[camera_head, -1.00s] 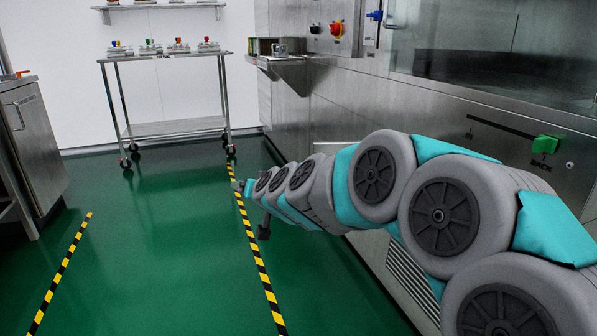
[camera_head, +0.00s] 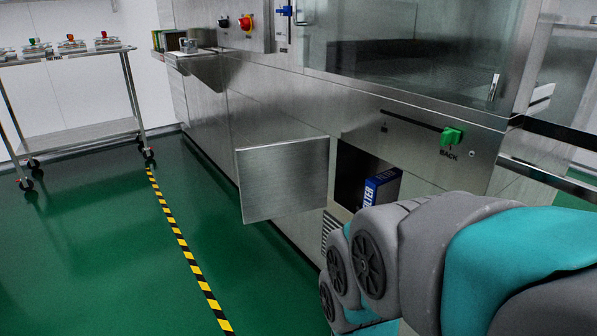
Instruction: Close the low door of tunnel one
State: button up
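The low door (camera_head: 284,180) is a plain brushed-steel panel standing open, swung out from the front of the steel washer (camera_head: 250,118). To its right is the dark opening (camera_head: 349,172) in the lower front. A blue box marked "FILTER" (camera_head: 381,187) sits in the opening, its lower part hidden by my arm. My arm fills the lower right and reaches down below the opening, in front of the machine. My gripper is not in view. No contact between my arm and the door shows.
A green slider handle marked BACK (camera_head: 452,137) is on the panel above the opening. A steel trolley (camera_head: 70,56) with small fittings stands at the left. Green floor with a yellow-black stripe (camera_head: 186,252) is free left of the door. A rail (camera_head: 550,174) is at the far right.

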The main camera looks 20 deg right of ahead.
aim_at(285, 178)
jog(key=i+j+z, duration=0.15)
jog(key=z, duration=0.3)
jog(key=i+j+z, duration=0.15)
jog(key=z, duration=0.3)
jog(key=i+j+z, duration=0.1)
jog(key=j+z, duration=0.25)
jog(key=z, duration=0.15)
jog(key=j+z, duration=0.25)
jog(key=z, duration=0.2)
jog(key=j+z, duration=0.3)
jog(key=z, duration=0.15)
